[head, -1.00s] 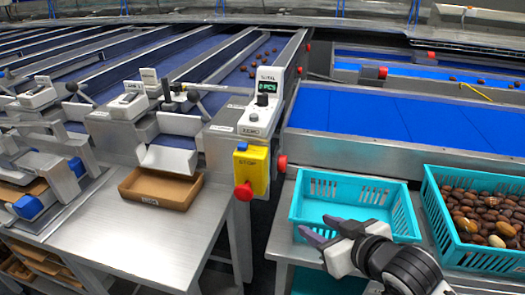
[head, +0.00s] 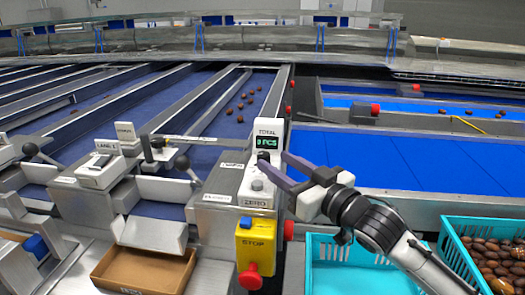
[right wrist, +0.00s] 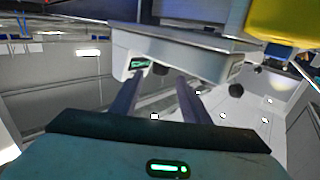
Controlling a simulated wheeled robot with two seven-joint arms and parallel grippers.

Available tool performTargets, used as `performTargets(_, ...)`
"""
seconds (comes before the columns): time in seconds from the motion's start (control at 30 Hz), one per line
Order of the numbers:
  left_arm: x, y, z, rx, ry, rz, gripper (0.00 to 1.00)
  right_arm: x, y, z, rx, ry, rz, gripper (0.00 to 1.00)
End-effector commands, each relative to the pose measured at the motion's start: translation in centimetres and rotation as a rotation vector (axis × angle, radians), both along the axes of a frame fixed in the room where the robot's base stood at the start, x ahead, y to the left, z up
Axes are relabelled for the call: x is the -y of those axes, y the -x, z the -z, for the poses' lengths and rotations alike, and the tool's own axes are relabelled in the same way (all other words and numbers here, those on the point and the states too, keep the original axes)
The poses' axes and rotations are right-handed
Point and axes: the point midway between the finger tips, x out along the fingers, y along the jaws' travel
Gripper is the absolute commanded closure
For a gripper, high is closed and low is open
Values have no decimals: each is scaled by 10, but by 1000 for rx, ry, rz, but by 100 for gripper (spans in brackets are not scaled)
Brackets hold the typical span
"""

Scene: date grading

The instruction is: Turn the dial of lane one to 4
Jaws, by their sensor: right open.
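The lane one unit (head: 98,172) is a pale box with a "LANE 1" label, left of centre in the head view. A small dark part shows on its top, but any dial scale or number is too small to read. My right gripper (head: 274,161) is open and empty at the "TOTAL" counter post (head: 252,200), right of lane one. Its fingertips are close to the post's black knob (head: 263,156); I cannot tell whether they touch it. In the right wrist view, the two fingers (right wrist: 158,80) are apart below a pale housing with a green display (right wrist: 139,63). My left gripper is not in view.
A yellow stop box (head: 255,237) with a red button stands below the post. A cardboard tray (head: 143,287), a turquoise crate (head: 318,241) and a crate of dates (head: 450,246) are in front.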

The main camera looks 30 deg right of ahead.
Motion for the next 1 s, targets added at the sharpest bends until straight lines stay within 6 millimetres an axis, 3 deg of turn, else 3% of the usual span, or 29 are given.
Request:
performTargets(0.1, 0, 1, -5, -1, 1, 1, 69, -3, -21, -3, 2, -1, 1, 58)
performTargets(0.33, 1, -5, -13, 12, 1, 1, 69, -7, -50, -2, 1, 0, 0, 58)
performTargets(0.73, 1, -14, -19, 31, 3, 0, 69, -9, -58, 0, 0, 1, -1, 58)
performTargets(0.77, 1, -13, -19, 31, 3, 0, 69, -9, -58, 0, 0, 1, -1, 60)
performTargets(1.0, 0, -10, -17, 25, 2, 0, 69, -9, -57, 0, -1, 1, -1, 99)
